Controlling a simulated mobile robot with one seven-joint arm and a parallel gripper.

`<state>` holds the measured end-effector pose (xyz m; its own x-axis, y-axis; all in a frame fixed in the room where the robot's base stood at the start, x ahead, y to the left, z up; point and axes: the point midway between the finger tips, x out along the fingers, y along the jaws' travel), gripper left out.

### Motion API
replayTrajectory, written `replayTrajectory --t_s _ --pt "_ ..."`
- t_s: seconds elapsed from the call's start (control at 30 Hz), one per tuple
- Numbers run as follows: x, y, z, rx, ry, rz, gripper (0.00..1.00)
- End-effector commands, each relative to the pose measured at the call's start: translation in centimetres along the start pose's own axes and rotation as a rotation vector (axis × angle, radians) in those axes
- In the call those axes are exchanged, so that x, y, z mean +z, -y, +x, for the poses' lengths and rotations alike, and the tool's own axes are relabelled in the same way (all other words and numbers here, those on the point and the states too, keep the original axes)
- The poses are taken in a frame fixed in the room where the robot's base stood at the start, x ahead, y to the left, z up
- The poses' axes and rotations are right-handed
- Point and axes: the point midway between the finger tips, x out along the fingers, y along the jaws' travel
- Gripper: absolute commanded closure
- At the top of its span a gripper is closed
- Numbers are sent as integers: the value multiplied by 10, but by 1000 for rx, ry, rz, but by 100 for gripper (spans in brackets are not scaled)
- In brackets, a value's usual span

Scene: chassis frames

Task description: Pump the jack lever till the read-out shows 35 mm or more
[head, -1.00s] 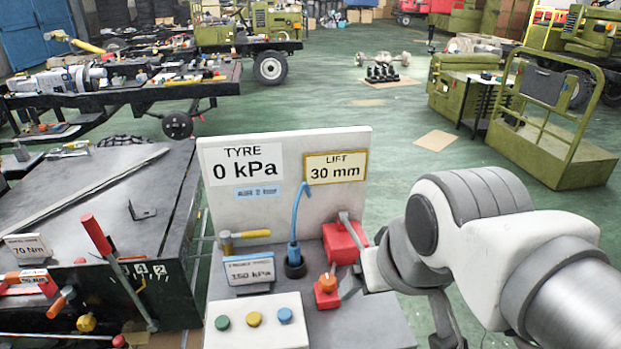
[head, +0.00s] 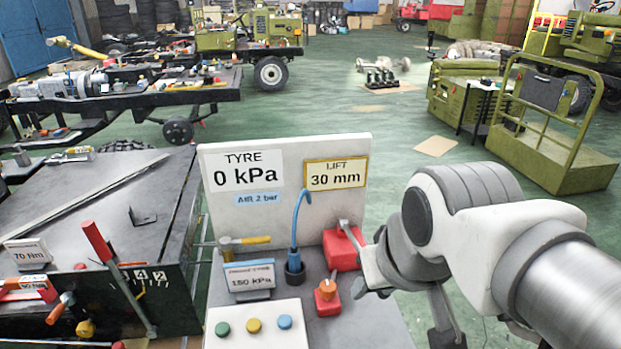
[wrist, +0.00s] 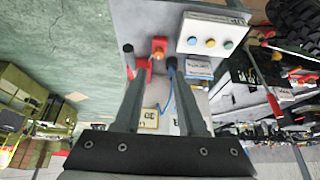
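The LIFT read-out (head: 336,174) on the white panel shows 30 mm. The red jack (head: 341,251) stands below it, with a grey lever (head: 349,232) over its top. My gripper (head: 361,278) is just right of and in front of the jack in the head view, near the orange knob. In the wrist view its two fingers (wrist: 161,85) stand apart with nothing gripped between them. A dark-tipped rod (wrist: 127,52), probably the lever, is left of the left finger there. That finger partly hides the red jack in the wrist view.
The orange knob (head: 327,288) on its red base is close to my fingers. A blue hose (head: 297,220), a 150 kPa sign (head: 250,276) and a button box (head: 257,324) share the bench. Open green floor (head: 420,110) lies behind.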

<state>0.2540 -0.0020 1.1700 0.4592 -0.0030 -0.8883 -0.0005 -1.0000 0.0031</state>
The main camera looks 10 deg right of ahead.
Motion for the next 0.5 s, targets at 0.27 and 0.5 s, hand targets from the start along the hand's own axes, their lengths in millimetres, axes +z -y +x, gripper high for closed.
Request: replayTrajectory --t_s 0.27,0.5 --pt "-40 -12 6 14 72 1 100" --pt "-75 -25 21 29 138 -1 100"
